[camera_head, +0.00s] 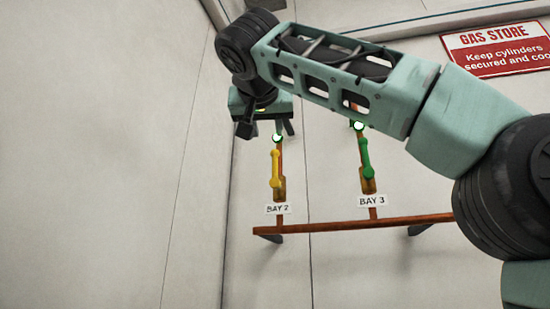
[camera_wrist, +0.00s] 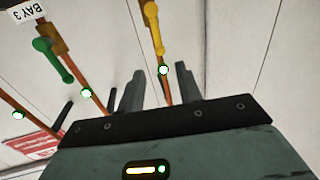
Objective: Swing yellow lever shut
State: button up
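The yellow lever (camera_head: 275,168) hangs along the vertical pipe above the BAY 2 label (camera_head: 278,208), roughly in line with the pipe. In the wrist view the yellow lever (camera_wrist: 153,30) lies ahead of my gripper, near the top edge. My gripper (camera_head: 284,128) is above the lever in the head view, near the white ring with a green rim on that pipe. In the wrist view the fingers of my gripper (camera_wrist: 160,80) are apart, with the pipe showing between them. Nothing is held, and no contact with the lever shows.
A green lever (camera_head: 365,158) hangs on the neighbouring pipe above the BAY 3 label (camera_head: 371,201). A horizontal brown pipe (camera_head: 340,224) runs below both. A red GAS STORE sign (camera_head: 498,47) is on the wall at upper right. The wall left of the yellow lever is bare.

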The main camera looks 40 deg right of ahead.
aim_at(275, 159)
jog(key=p+x, duration=0.3)
jog(key=x, duration=0.5)
jog(key=p+x, duration=0.3)
jog(key=x, duration=0.5)
jog(key=shift+d+r, duration=0.25)
jog(key=shift+d, duration=0.15)
jog(key=shift+w+d+f+p, duration=0.1)
jog(key=shift+w+d+p, duration=0.15)
jog(key=shift+w+p, duration=0.1)
grip_shut()
